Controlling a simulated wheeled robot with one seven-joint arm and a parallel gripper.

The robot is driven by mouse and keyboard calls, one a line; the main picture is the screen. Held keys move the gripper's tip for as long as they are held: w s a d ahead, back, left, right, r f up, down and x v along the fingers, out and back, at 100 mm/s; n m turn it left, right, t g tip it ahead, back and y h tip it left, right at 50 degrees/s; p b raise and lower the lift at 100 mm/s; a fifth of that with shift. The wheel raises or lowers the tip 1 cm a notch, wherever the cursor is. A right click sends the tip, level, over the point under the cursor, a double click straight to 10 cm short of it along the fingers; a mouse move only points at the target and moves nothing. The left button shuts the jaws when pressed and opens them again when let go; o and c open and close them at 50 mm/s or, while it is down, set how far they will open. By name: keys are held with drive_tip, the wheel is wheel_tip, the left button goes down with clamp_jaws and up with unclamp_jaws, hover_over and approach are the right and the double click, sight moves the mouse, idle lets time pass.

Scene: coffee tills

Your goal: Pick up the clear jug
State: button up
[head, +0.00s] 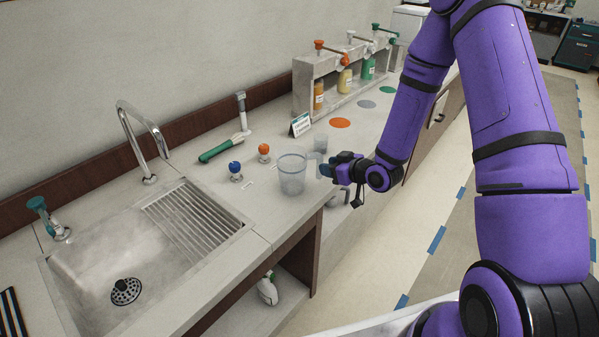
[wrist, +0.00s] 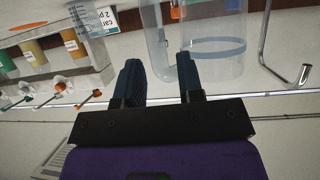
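The clear jug (head: 291,175) stands upright on the grey counter, right of the sink, with its handle on the right side. In the wrist view the jug (wrist: 219,50) fills the upper right, and its handle reaches down between the fingers' tips. My gripper (head: 326,169) is at the jug's handle side, coming in from the right. In the wrist view my gripper (wrist: 160,72) has its two dark fingers apart, with a gap between them. The handle is partly between the fingertips; I cannot tell whether either finger touches it.
The sink (head: 130,262) lies left. A bottle dispenser rack (head: 337,78) stands at the back.

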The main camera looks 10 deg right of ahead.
drive_tip(key=x, duration=0.4)
drive_tip(key=shift+d+f, duration=0.2)
drive_tip(key=shift+f, duration=0.15)
drive_tip(key=shift+w+a+f, duration=0.15)
drive_tip(key=shift+w+a, duration=0.15)
drive_tip(key=shift+w, duration=0.15)
drive_tip(key=shift+c, duration=0.5)
clamp_jaws()
